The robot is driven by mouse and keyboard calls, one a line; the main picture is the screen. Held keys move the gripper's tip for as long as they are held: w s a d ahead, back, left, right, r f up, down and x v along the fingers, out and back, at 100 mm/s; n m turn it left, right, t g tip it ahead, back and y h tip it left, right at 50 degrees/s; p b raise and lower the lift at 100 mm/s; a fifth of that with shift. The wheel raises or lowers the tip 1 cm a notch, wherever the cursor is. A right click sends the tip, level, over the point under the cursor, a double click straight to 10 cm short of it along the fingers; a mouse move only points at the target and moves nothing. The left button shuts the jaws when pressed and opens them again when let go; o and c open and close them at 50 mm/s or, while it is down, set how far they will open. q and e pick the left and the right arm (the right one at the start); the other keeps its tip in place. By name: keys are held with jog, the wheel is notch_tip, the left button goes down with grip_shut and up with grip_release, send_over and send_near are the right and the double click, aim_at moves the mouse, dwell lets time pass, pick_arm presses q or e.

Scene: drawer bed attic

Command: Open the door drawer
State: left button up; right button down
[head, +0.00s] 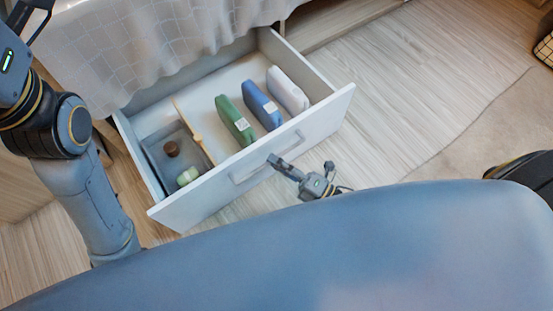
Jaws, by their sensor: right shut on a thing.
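The white drawer (318,120) stands pulled out from under the bed, with its inside in plain view. A pale bar handle (246,178) runs along its front panel. My right gripper (275,162) is shut on the handle, near its middle. My left arm comes down at the left of the drawer; its gripper is hidden behind my blue body at the bottom.
Green (234,121), blue (262,105) and white (288,90) packs stand in the drawer. A grey tray (160,146) at its left holds small brown and pale green items. A checked bedcover (150,40) hangs above. Wooden floor (400,90) is clear at the right.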

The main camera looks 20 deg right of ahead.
jog(key=c, duration=1.4)
grip_release()
jog(key=shift+s+d, duration=0.1)
jog(key=v, duration=1.1)
jog(key=shift+s+d+f, duration=0.15)
jog(key=shift+s+d, duration=0.05)
jog(key=shift+s, duration=0.15)
